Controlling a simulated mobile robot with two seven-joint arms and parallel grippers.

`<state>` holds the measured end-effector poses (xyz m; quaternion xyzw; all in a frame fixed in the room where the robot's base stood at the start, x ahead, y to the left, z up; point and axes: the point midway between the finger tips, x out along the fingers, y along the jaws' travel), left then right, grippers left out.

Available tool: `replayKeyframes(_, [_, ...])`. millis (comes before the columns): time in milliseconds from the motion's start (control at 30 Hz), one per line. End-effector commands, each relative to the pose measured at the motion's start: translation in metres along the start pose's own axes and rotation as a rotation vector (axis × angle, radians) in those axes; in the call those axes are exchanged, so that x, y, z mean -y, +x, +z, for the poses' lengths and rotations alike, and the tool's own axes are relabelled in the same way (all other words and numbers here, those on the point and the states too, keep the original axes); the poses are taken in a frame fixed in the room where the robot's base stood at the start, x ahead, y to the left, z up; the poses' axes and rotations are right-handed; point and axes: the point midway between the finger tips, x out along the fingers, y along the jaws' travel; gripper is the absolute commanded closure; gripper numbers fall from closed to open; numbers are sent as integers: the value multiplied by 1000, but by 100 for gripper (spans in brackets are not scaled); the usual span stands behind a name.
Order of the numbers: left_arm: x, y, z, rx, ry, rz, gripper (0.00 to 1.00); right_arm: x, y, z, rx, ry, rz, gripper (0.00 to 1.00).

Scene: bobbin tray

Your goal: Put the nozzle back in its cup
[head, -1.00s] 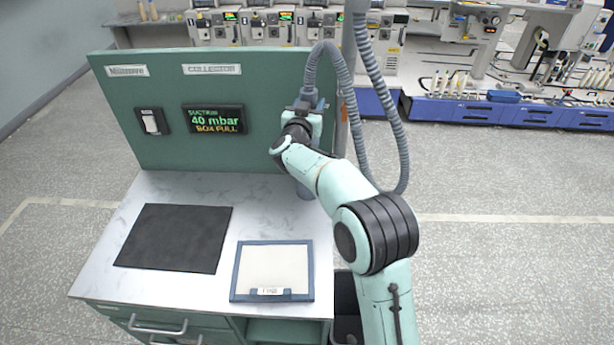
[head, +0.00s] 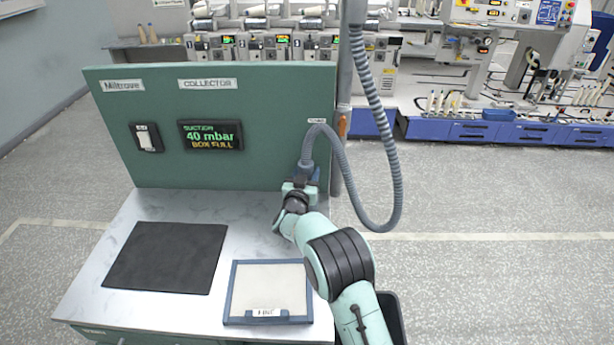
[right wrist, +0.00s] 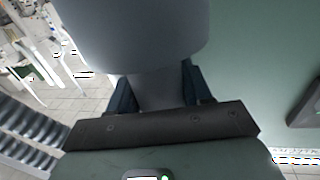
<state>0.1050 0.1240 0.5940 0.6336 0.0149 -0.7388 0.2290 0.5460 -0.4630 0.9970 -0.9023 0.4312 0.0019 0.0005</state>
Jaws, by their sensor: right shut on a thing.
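The grey nozzle (head: 307,166) is at the end of the ribbed suction hose, in front of the right end of the green panel in the head view. My right gripper (head: 302,182) is shut on the nozzle, low down near the back right corner of the table. In the right wrist view the grey nozzle body (right wrist: 150,35) fills the top middle, between the two dark fingers of the right gripper (right wrist: 157,88). I cannot make out the cup; my gripper and arm cover the area below the nozzle. My left gripper is not in view.
The green panel (head: 240,85) stands along the back of the table. A black mat (head: 165,257) and a framed white tray (head: 268,288) lie on the marble-look top. The grey hose (head: 375,100) loops down on the right beside a vertical pole.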

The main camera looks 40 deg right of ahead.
Motion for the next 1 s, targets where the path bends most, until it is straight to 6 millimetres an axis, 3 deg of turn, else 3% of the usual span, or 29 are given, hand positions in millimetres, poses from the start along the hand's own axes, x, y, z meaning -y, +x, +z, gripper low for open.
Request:
replayKeyframes(400, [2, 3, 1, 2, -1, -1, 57, -1, 0, 8, -2, 1, 1, 86])
replayKeyframes(433, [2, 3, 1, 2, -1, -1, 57, 0, 0, 9, -1, 1, 1, 48])
replayKeyframes(500, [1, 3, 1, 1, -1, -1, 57, 0, 0, 8, -1, 1, 1, 25])
replayKeyframes(867, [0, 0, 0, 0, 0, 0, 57, 0, 0, 3, -2, 2, 1, 25])
replayKeyframes(1000, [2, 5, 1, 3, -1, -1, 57, 0, -17, 6, 1, 2, -1, 25])
